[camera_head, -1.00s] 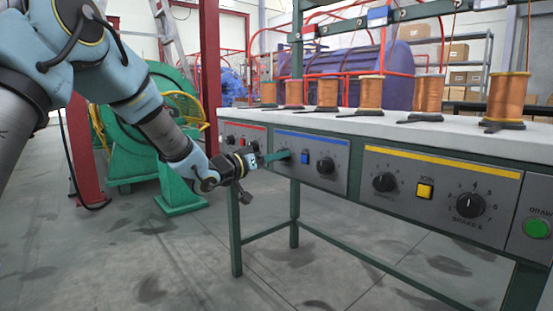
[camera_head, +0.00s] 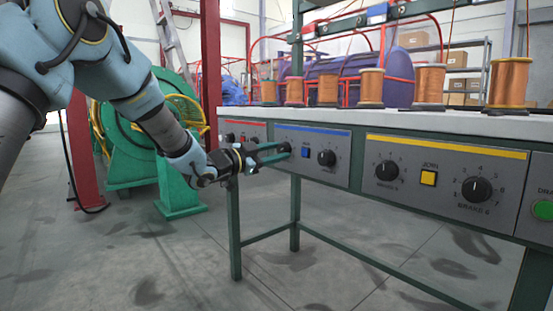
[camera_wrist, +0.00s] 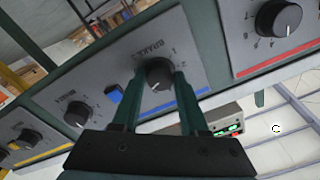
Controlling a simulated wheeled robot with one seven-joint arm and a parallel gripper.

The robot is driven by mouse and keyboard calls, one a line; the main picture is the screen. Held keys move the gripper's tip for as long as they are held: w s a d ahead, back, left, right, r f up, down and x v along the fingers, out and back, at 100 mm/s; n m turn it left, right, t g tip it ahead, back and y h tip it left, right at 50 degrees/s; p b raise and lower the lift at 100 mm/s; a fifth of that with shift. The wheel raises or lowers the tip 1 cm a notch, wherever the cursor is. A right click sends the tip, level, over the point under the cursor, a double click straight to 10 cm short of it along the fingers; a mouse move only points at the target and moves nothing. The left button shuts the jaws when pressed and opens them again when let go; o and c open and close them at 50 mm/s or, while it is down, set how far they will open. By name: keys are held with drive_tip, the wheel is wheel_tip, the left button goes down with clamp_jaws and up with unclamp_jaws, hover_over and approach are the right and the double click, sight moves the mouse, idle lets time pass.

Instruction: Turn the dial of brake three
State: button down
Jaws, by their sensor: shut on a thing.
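The dial of brake three is the round black knob (camera_wrist: 159,73) at one end of the blue-striped panel (camera_head: 338,173). The wrist view shows this panel upside down, with the lettering by the knob hard to read. My gripper (camera_wrist: 157,81) has its two green fingers on either side of the knob, shut on it. In the head view my gripper (camera_head: 285,150) reaches the left end of the blue-striped panel, and its fingers partly hide the knob.
A blue button (camera_head: 305,153) and another dial (camera_head: 326,158) sit right of the held knob. A yellow-striped panel (camera_head: 410,202) follows further right, a red-striped one (camera_head: 232,131) left. Copper spools (camera_head: 430,82) stand on the bench top (camera_head: 400,119). Floor in front is clear.

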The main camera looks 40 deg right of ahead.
drive_tip(key=m+b, duration=0.1)
drive_tip(key=m, duration=0.1)
drive_tip(key=m+b, duration=0.1)
drive_tip(key=m, duration=0.1)
drive_tip(key=m+b, duration=0.1)
drive_tip(key=shift+f+m+g+b, duration=0.25)
drive_tip(key=shift+m+g+b, duration=0.05)
drive_tip(key=shift+m+b, duration=0.1)
drive_tip(key=m+b, duration=0.3)
drive_tip(key=m, duration=0.2)
drive_tip(key=shift+w+r, duration=0.1)
drive_tip(key=shift+r, duration=0.05)
drive_tip(key=shift+m, duration=0.3)
drive_tip(key=shift+c, duration=2.2)
unclamp_jaws()
drive_tip(key=shift+r, duration=0.1)
drive_tip(key=shift+a, duration=0.1)
drive_tip(key=a+p, duration=0.3)
drive_tip(key=a, duration=0.7)
drive_tip(key=shift+w+a+f, duration=0.25)
drive_tip(key=shift+w+a, duration=0.05)
drive_tip(key=shift+w, duration=0.15)
